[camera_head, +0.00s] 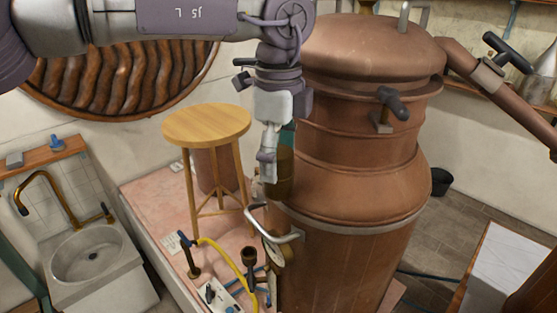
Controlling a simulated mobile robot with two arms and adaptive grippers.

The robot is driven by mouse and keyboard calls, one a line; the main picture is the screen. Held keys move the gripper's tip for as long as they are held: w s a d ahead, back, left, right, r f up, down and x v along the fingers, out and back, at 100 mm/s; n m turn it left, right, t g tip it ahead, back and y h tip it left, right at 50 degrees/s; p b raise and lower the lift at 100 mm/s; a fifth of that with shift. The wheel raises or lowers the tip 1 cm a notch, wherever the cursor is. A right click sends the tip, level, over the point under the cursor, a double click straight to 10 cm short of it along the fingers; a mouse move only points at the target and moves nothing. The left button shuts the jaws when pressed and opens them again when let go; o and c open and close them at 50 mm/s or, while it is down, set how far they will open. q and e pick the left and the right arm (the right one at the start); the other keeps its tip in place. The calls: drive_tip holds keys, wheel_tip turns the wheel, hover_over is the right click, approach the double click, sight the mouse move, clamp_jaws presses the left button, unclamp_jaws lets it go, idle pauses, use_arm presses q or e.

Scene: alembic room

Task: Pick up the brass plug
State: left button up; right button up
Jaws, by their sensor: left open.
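My left gripper (269,176) hangs pointing down from the arm at the top, in front of the left side of the big copper still (350,190). It is open, seen nearly edge-on, with nothing visibly held. A dark brass-coloured cylinder (285,174) shows right beside and partly behind the fingers. It may be the brass plug, but I cannot tell for sure. Whether the fingers touch it is also unclear. My right gripper is not in view.
A round wooden stool (207,124) stands on a pink platform (153,203) left of the still. A curved metal handle (270,226), a yellow hose (228,258) and small fittings are below the gripper. A sink (92,256) is at the left.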

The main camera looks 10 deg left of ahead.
sight(283, 154)
use_arm(q)
drive_tip(key=shift+s+d, duration=0.1)
drive_tip(key=c, duration=1.3)
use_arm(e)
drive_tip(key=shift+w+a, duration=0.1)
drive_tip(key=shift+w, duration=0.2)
use_arm(q)
drive_tip(key=shift+r, duration=0.1)
drive_tip(key=shift+c, duration=0.2)
drive_tip(key=shift+r+b, duration=0.4)
drive_tip(key=r, duration=0.1)
drive_tip(key=r+b, duration=0.2)
drive_tip(key=shift+s+d+r, duration=0.2)
drive_tip(key=shift+s+d, duration=0.1)
drive_tip(key=shift+d, duration=0.05)
drive_tip(key=s+d+r+b, duration=0.3)
drive_tip(key=s+d+r, duration=0.3)
drive_tip(key=s+d, duration=0.1)
drive_tip(key=shift+s+d+r+b, duration=0.2)
drive_tip(key=shift+s+r+b, duration=0.1)
drive_tip(key=shift+r+b, duration=0.1)
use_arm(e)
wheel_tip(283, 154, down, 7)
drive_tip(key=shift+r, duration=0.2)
